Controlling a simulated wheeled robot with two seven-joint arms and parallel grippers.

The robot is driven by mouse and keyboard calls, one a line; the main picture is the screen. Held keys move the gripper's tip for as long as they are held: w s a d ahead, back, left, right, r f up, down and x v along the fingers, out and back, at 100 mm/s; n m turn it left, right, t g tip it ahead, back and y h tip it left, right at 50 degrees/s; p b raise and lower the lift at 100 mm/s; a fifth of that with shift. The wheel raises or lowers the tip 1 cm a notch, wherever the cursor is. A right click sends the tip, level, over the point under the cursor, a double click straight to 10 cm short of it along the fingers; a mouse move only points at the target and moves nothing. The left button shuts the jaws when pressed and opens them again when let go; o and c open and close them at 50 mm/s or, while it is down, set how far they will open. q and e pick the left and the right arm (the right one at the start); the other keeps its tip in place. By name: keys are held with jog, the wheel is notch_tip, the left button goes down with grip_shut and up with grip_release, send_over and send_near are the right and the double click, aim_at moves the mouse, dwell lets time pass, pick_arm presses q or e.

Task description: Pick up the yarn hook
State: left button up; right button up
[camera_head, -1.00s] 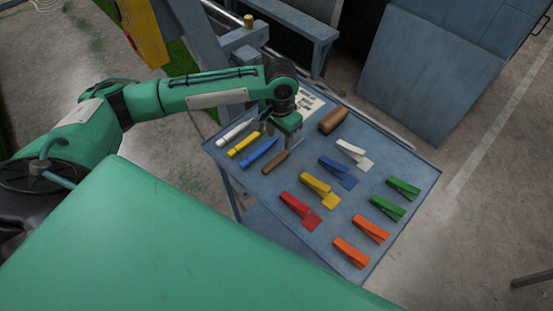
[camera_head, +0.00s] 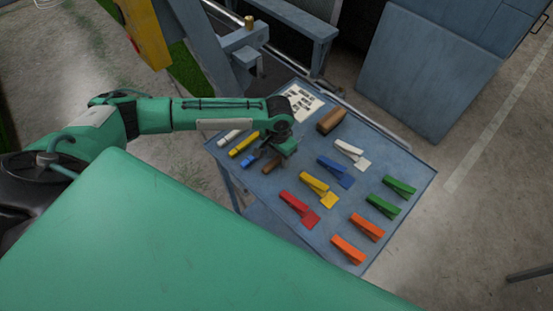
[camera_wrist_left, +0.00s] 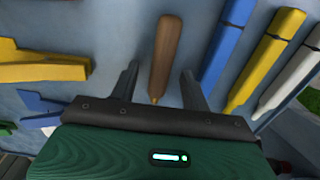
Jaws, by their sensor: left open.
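The yarn hook, with a brown wooden handle and a small brassy tip, lies on the blue-grey table (camera_head: 292,242). In the head view part of its handle (camera_head: 268,164) shows and my left gripper covers the rest. In the left wrist view the yarn hook (camera_wrist_left: 166,48) points its tip toward the gripper's palm. My left gripper (camera_head: 274,158) is open and low over it. In the left wrist view the left gripper (camera_wrist_left: 160,70) has one finger on each side of the hook, with gaps on both sides. My right gripper is not in view.
Blue (camera_head: 248,161), yellow (camera_head: 243,144) and white (camera_head: 230,137) markers lie left of the hook. A brown block (camera_head: 331,120) and a printed sheet (camera_head: 302,103) lie behind. Several coloured clips and wedges, such as the red one (camera_head: 299,209), fill the table's right side.

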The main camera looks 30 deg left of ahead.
pick_arm(q)
grip_shut()
jog(key=shift+r, duration=0.15)
jog(key=shift+r, duration=0.55)
notch_tip(320, 180, up, 17)
jog(key=b, duration=0.4)
jog(key=p, duration=0.6)
send_near(278, 157)
notch_tip(278, 157, down, 8)
jog(key=shift+s+f, duration=0.1)
jog(key=shift+f, duration=0.15)
